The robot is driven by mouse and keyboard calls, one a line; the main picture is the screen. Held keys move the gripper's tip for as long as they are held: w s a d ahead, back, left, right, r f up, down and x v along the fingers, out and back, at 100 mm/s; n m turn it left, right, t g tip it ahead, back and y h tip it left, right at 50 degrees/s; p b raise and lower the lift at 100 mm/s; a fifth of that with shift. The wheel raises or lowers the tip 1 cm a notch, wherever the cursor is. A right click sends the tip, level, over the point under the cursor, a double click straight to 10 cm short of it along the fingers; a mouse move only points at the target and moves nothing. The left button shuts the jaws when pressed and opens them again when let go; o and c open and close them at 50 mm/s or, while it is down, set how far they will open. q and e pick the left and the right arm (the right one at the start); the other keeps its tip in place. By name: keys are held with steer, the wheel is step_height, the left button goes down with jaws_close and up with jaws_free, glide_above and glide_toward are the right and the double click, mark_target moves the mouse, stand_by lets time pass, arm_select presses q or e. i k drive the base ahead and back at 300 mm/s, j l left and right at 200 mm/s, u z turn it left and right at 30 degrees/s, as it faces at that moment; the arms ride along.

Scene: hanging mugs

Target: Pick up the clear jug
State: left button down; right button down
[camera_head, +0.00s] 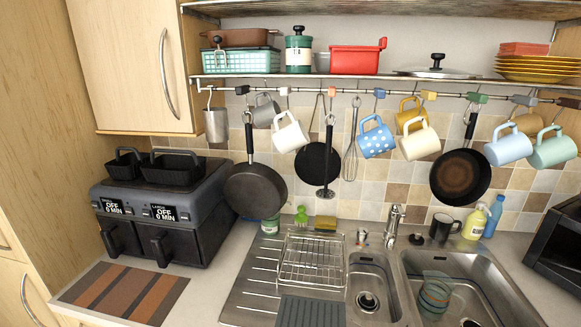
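A see-through, teal-tinted vessel (434,295) stands in the right-hand sink basin (470,275). It may be the clear jug, but it is small and I cannot make out a handle or spout. No other clear jug shows. Neither of my grippers is in view.
The tap (393,226) rises behind the basins, with a black mug (441,229) and a yellow bottle (474,222) to its right. Mugs and pans hang from a rail (340,91) above. A wire rack (311,261) stands on the drainer. A black air fryer (165,205) stands left.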

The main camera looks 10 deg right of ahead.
mark_target(434, 296)
steer(key=z, duration=1.55)
